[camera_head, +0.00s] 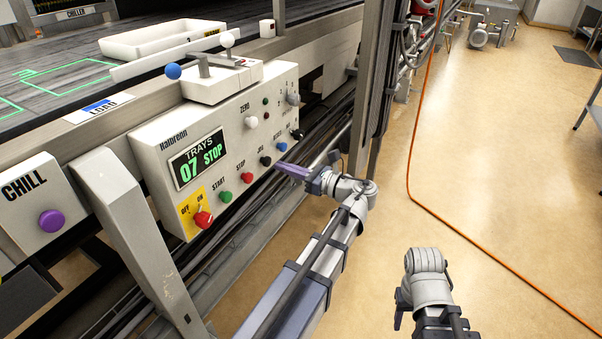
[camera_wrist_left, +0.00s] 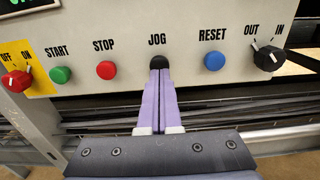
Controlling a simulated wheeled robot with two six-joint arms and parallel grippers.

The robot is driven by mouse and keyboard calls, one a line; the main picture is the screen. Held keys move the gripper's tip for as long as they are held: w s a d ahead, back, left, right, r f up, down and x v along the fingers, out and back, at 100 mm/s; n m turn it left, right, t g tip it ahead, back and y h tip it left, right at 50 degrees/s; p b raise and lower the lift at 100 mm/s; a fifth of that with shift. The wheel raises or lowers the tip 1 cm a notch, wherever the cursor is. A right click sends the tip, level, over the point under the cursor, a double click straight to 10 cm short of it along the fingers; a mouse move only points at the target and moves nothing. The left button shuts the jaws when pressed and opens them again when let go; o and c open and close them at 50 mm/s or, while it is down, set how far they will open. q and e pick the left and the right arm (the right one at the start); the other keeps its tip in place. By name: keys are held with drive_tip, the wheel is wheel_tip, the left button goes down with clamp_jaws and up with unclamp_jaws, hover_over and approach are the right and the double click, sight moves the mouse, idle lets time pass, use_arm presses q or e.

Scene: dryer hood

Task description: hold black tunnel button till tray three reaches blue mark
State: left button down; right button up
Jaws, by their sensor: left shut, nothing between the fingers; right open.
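The black JOG button (camera_head: 265,160) is on the white control panel and also shows in the left wrist view (camera_wrist_left: 158,62). My left gripper (camera_head: 281,167) is shut and empty. Its purple fingertips (camera_wrist_left: 160,71) are right at the button's lower edge in the wrist view; I cannot tell whether they press it. The panel display (camera_head: 200,158) reads "TRAYS 07 STOP". A white tray (camera_head: 128,49) is on the dark belt; no number on it is legible. A blue stripe is on the LOAD label (camera_head: 98,108). My right arm shows at the lower right, its fingers out of sight.
The red STOP button (camera_wrist_left: 106,70) and blue RESET button (camera_wrist_left: 214,61) flank JOG. Green START (camera_wrist_left: 61,75), a red OFF/ON switch (camera_head: 203,219) and a black OUT/IN knob (camera_wrist_left: 267,57) are nearby. An orange hose (camera_head: 412,150) crosses open floor.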

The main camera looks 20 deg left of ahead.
use_arm(q)
drive_tip(key=shift+w+a, duration=0.1)
drive_tip(key=shift+a, duration=0.9)
